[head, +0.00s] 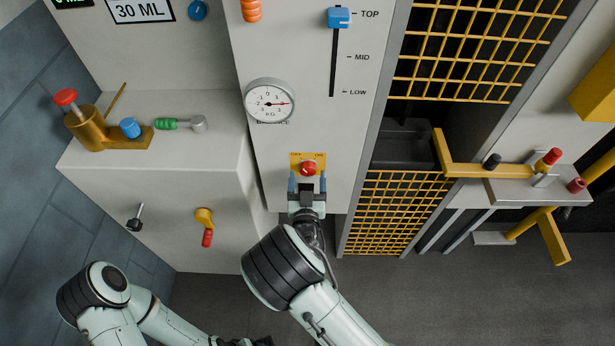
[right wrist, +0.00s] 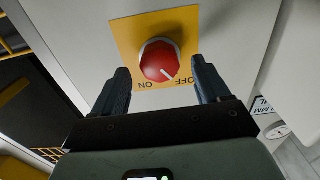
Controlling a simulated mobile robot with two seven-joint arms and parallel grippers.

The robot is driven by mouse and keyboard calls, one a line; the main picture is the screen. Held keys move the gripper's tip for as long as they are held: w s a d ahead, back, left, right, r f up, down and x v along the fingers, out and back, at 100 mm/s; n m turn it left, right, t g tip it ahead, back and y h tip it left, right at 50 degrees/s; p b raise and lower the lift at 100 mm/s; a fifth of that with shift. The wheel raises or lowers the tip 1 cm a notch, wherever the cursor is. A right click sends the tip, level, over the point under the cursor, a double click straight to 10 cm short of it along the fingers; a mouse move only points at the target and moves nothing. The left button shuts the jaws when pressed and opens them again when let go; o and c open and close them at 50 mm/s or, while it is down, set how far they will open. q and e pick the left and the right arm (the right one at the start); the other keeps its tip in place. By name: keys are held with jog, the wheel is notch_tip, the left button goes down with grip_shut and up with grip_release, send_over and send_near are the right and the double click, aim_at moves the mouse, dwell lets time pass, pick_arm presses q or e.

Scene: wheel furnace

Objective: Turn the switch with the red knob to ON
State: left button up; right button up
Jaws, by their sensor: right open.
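The red knob (head: 308,168) sits on a yellow plate (head: 294,158) on the pale cabinet front. In the right wrist view the red knob (right wrist: 160,61) shows close up, its white mark pointing toward the OFF label on its yellow plate (right wrist: 125,35); ON is printed to the left of OFF there. My right gripper (head: 307,181) is open just in front of the knob. In the right wrist view the fingers of my right gripper (right wrist: 160,72) stand on either side of the knob with gaps, not closed on it. My left gripper (head: 262,341) is mostly cut off at the bottom edge.
A round dial (head: 269,101) and a blue slider (head: 340,17) are above the switch. A yellow grille (head: 395,215) stands to the right, with a yellow bar (head: 490,170) beyond.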

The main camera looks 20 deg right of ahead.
jog(key=shift+w+d, duration=0.15)
jog(key=shift+w, duration=0.3)
jog(key=c, duration=1)
jog(key=shift+c, duration=0.2)
pick_arm(q)
jog(key=shift+f, duration=0.2)
pick_arm(e)
jog(key=m+b, duration=0.4)
jog(key=shift+f+m+b, duration=0.2)
jog(key=shift+m+b, duration=0.1)
jog(key=m+b, duration=0.8)
jog(key=shift+m+b, duration=0.35)
jog(key=shift+m, duration=0.15)
pick_arm(q)
jog(key=w+a+f+t+y, duration=0.1)
jog(key=w+a+f, duration=0.1)
jog(key=w+f, duration=0.3)
jog(key=w+a+f+n+t, duration=0.1)
jog(key=w+a+f+t, duration=0.1)
jog(key=f, duration=0.7)
jog(key=shift+w+a+f+y, duration=0.4)
jog(key=shift+w+a, duration=0.45)
jog(key=shift+w, duration=0.55)
pick_arm(e)
jog(key=shift+r+m, duration=0.15)
jog(key=shift+m, duration=0.15)
